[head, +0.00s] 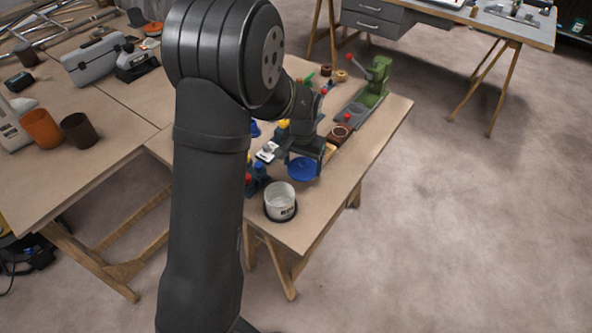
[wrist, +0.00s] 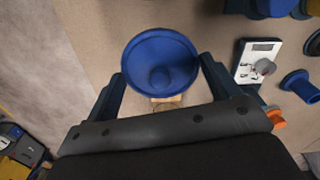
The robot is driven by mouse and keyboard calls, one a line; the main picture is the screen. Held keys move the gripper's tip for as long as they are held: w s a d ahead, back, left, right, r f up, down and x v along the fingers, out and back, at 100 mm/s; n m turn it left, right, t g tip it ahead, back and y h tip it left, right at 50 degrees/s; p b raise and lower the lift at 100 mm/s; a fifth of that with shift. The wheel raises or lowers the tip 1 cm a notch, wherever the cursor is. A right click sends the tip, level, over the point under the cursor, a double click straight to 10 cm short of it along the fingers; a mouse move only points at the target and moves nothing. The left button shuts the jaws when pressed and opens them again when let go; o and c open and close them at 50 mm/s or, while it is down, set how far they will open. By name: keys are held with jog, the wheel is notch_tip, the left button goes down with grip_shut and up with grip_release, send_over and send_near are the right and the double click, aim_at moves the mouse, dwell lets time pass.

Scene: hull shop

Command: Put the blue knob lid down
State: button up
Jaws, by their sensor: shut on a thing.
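The blue knob lid (head: 302,169) is a round, deep blue disc below my gripper (head: 306,155) in the head view. In the wrist view the blue lid (wrist: 160,50) lies between the two dark fingers of my gripper (wrist: 160,80), one at each side of it, and a round raised part shows near its lower edge. My gripper is shut on the lid. Its height over the table is hard to tell. A white pot with dark lettering (head: 279,203) stands on a dark round base near the table's end, left of and nearer than the lid.
The wooden table (head: 325,205) has bare room right of the pot. Left of the lid are a white card-like device (head: 266,152) and small blue and red pieces (head: 256,174). A brown cup (head: 339,135) and a green press (head: 374,85) stand farther back.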

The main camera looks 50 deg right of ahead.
aim_at(296, 163)
jog(key=shift+w+d+f, duration=0.1)
jog(key=shift+w+f, duration=0.35)
jog(key=shift+w, duration=0.2)
jog(key=shift+w+d+f, duration=0.1)
jog(key=shift+w+f, duration=0.3)
jog(key=shift+w, duration=0.2)
jog(key=shift+f, duration=1.9)
jog(key=shift+f, duration=0.15)
jog(key=o, duration=0.9)
notch_tip(296, 163, up, 12)
jog(key=shift+r, duration=0.15)
notch_tip(296, 163, down, 12)
jog(key=shift+f, duration=0.1)
jog(key=shift+r, duration=2)
jog(key=shift+f, duration=0.1)
